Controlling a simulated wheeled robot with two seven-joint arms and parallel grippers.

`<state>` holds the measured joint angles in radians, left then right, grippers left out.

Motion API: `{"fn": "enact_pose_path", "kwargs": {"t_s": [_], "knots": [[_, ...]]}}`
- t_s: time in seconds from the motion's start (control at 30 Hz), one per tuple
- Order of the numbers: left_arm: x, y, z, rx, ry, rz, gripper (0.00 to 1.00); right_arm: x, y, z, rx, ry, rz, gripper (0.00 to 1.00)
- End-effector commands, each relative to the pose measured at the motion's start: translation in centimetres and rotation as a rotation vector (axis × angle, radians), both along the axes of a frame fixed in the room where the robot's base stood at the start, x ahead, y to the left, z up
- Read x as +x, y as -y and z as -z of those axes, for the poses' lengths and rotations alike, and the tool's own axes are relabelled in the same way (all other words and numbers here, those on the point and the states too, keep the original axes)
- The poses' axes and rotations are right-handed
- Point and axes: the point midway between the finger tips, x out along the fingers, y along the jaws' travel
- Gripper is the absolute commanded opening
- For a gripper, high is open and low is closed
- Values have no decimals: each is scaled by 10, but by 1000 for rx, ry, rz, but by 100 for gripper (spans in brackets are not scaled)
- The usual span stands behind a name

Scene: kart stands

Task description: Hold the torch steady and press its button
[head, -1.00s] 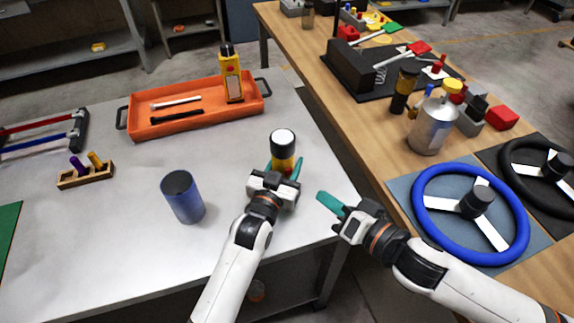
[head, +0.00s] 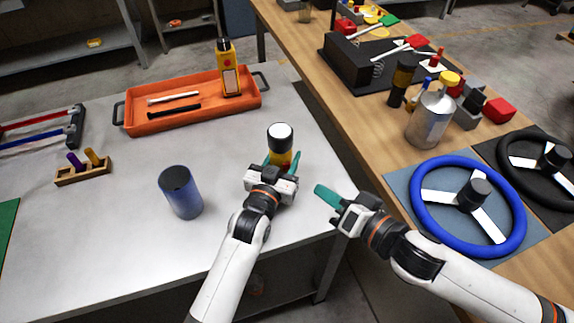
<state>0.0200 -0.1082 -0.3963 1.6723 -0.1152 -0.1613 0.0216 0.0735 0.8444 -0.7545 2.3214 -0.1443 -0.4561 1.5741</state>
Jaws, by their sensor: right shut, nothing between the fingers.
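The torch (head: 282,158) is yellow with a black head and a white round lens facing up. It stands upright near the right edge of the grey table. My left gripper (head: 280,163) is at the torch, with one teal finger on each side of it. Whether the fingers press on it is hard to see, and the torch's lower part is hidden behind the gripper. I cannot make out the button.
A blue cup (head: 181,194) stands left of my left gripper. An orange tray (head: 205,116) with a yellow device (head: 229,75) is behind. A small wooden holder (head: 82,175) is at left. The wooden table (head: 350,112) at right bears a blue steering wheel (head: 425,222) and a metal bottle (head: 430,120).

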Motion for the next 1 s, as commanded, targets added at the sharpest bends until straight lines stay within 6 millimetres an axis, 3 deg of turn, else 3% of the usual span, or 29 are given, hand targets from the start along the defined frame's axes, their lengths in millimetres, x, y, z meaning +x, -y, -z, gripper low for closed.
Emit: {"fn": "enact_pose_path", "kwargs": {"t_s": [0.8,1.0], "knots": [[0,0,0,0,-1,0,15,0,0,0,-5,4,-1,0],[0,0,0,0,-1,0,15,-1,-3,0,-146,109,-28,0]]}}
